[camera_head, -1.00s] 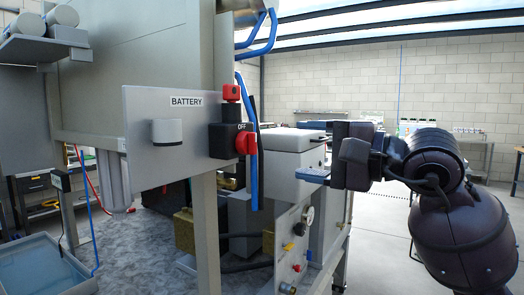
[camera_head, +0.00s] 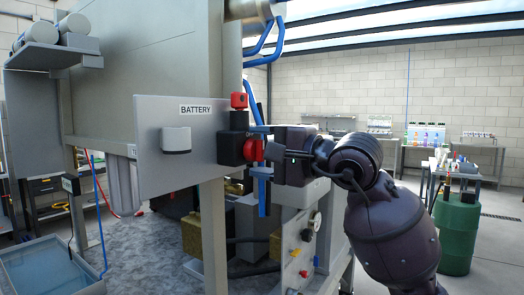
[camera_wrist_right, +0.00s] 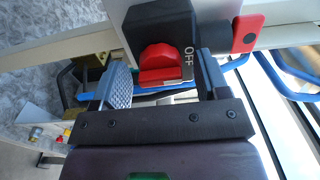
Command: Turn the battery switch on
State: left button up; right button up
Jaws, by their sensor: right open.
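The battery switch is a black box (camera_head: 231,147) with a red knob (camera_head: 250,150), on a grey panel (camera_head: 150,110) under a BATTERY label (camera_head: 196,110). In the right wrist view the red knob (camera_wrist_right: 157,62) sits beside the word OFF on the black box (camera_wrist_right: 160,25). My right gripper (camera_head: 261,151) is open, with one finger above and one below the knob. In the wrist view the fingers (camera_wrist_right: 163,77) stand on either side of the knob, with gaps showing. Whether either finger touches it is unclear. My left gripper is out of view.
Blue pipes (camera_head: 262,45) run close behind. A green barrel (camera_head: 458,235) stands at the right on open floor.

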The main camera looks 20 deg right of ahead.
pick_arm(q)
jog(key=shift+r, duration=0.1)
pick_arm(e)
jog(key=c, duration=0.9)
